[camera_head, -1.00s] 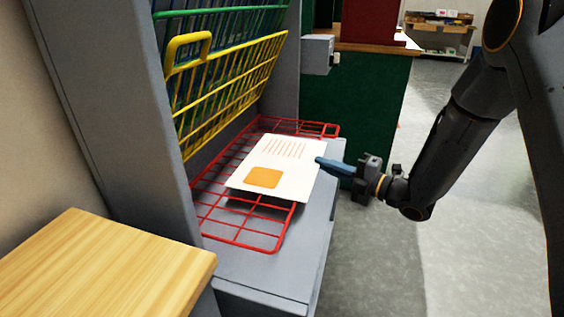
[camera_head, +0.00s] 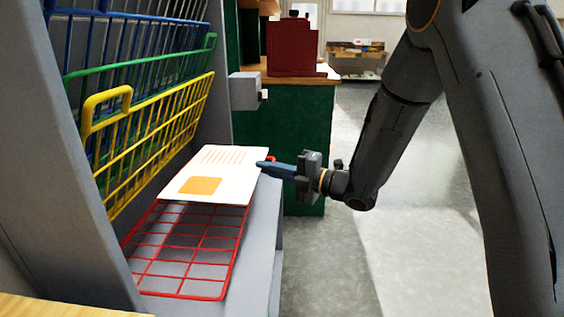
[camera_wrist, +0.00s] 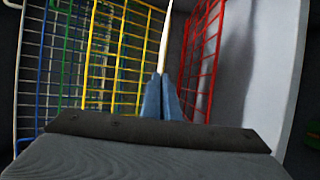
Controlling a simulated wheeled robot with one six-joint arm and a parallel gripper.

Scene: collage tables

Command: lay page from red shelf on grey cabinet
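The page (camera_head: 219,177) is a white sheet with an orange square and rows of orange lines. It is above the red wire shelf (camera_head: 187,251), roughly level. My gripper (camera_head: 266,166) has blue fingers shut on the page's right edge. In the wrist view the page (camera_wrist: 165,40) shows edge-on as a thin white strip between the fingertips (camera_wrist: 162,80), with the red shelf (camera_wrist: 203,55) to its right. A grey unit (camera_head: 262,235) holds the racks; I cannot tell whether it is the grey cabinet.
A yellow rack (camera_head: 155,140), tilted up, and green and blue racks stand left of the page. A grey box (camera_head: 244,92) sticks out behind. A green cabinet (camera_head: 300,130) carries a dark red box (camera_head: 297,47). Wooden top (camera_head: 40,308) is at lower left. Floor on the right is clear.

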